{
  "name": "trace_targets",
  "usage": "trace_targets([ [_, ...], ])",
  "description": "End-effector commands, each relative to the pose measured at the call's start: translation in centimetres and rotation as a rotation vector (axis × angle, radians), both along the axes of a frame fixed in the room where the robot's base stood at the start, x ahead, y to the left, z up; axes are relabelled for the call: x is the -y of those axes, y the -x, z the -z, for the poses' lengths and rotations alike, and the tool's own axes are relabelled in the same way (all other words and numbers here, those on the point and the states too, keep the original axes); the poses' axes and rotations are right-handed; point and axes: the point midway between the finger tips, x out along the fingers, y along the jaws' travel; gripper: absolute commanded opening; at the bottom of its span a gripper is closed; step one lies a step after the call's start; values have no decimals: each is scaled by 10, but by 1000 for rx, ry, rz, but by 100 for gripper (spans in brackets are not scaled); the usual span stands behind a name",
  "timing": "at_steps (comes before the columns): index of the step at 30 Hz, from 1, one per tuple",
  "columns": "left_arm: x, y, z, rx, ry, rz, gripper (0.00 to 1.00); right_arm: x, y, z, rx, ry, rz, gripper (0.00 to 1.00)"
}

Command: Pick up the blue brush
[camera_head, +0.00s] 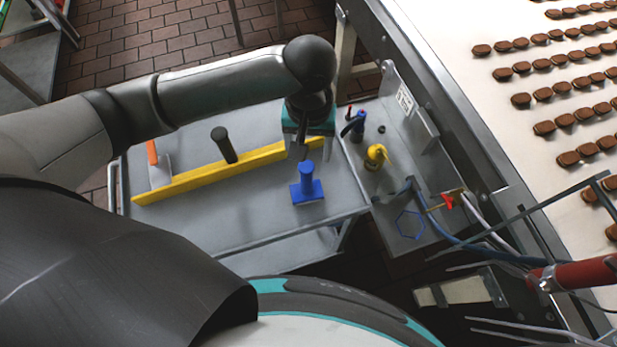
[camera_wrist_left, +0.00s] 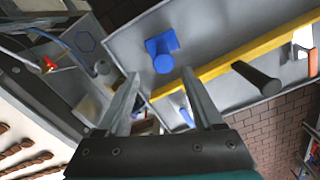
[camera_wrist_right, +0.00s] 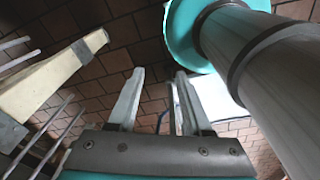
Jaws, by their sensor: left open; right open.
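The blue brush (camera_head: 308,187) stands on the grey cart top near its right end, with its handle up. In the left wrist view the blue brush (camera_wrist_left: 162,52) lies beyond the fingertips, and nothing touches it. My left gripper (camera_head: 312,152) is open and empty, above the cart and just behind the brush in the head view. Its two fingers also show spread in the left wrist view (camera_wrist_left: 163,98). My right gripper (camera_wrist_right: 157,80) is open and empty over the brick floor, away from the cart; it is not seen in the head view.
A long yellow bar (camera_head: 190,184) with a dark handle (camera_head: 223,144) and an orange-handled scraper (camera_head: 158,165) lie on the cart (camera_head: 240,212). To the right are a panel with a yellow fitting (camera_head: 376,155), a blue hose and a conveyor (camera_head: 455,40) with brown pieces.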

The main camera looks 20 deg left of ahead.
Motion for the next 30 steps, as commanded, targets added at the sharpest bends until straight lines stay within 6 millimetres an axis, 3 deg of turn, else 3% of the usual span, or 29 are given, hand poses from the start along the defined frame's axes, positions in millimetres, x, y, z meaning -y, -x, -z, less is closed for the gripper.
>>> trace_targets([
  [4, -1, 1, 35, -4, -2, -1, 68, 1, 14, 5, -22, 3, 1, 50],
  [9, -1, 0, 68, -1, -2, 0, 68, 1, 16, 9, -25, 3, 2, 50],
  [19, -2, -1, 93, 1, 1, 2, 68, 3, 7, 11, -10, 4, 1, 50],
  [30, -7, -4, 136, 1, 1, 3, 68, 3, 6, 15, -9, 4, 0, 50],
])
